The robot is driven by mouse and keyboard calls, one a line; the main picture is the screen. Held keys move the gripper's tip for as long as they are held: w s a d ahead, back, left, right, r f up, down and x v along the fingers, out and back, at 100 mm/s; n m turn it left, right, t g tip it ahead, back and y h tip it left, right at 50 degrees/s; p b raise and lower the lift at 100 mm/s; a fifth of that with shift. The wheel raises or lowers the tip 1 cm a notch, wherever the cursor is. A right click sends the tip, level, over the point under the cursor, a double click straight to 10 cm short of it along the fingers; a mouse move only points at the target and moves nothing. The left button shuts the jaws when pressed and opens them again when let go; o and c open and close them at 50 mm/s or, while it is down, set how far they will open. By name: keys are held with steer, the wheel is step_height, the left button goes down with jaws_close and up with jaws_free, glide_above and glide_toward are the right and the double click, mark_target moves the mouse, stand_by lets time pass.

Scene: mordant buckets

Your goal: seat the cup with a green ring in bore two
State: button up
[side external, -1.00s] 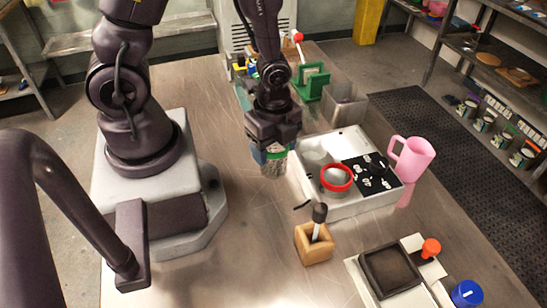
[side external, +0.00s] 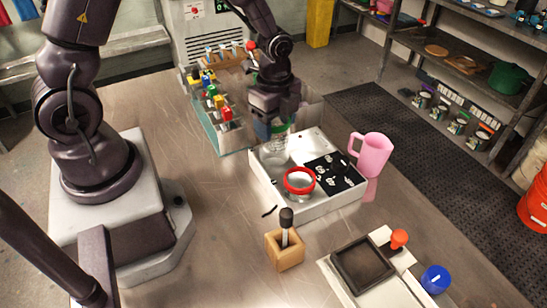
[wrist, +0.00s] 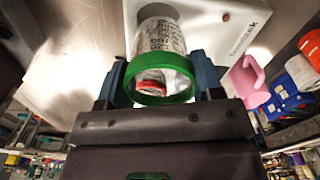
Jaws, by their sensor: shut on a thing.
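The clear cup with a green ring (wrist: 160,72) is held between the two blue fingers of my gripper (wrist: 160,82), ring toward the wrist camera. In the side external view, my gripper (side external: 271,124) hangs over the rear left corner of the white box (side external: 310,207), with the cup (side external: 281,130) partly hidden by the fingers. The box has round openings in its left part. A cup with a red ring (side external: 299,182) stands in the front one. I cannot read which opening is bore two. The cup's lower end is too small to tell whether it touches the box.
A pink mug (side external: 373,153) stands close behind the box's right side. A wooden block with a dark-handled tool (side external: 286,248) stands in front. A clear bin of coloured items (side external: 220,115) is at the rear left. A dark square tray (side external: 362,264) lies at front right.

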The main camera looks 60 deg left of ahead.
step_height(320, 180, down, 6)
steer(key=shift+s+f, duration=0.1)
steer(key=shift+f, duration=0.15)
steer(key=shift+f, duration=0.1)
steer(key=o, duration=1)
steer(key=shift+o, duration=0.2)
step_height(320, 180, up, 12)
step_height(320, 180, up, 12)
steer(key=n+t, duration=0.3)
steer(key=n, duration=0.4)
glide_above(274, 147)
steer(key=s+a, duration=0.1)
steer(key=s, duration=0.3)
steer(key=s+d+r+n+t, duration=0.1)
steer(key=s+r+n+t, duration=0.1)
steer(key=s+r+n, duration=0.3)
steer(key=s+n, duration=0.2)
steer(key=shift+s+r+t, duration=0.3)
steer(key=shift+r, duration=0.05)
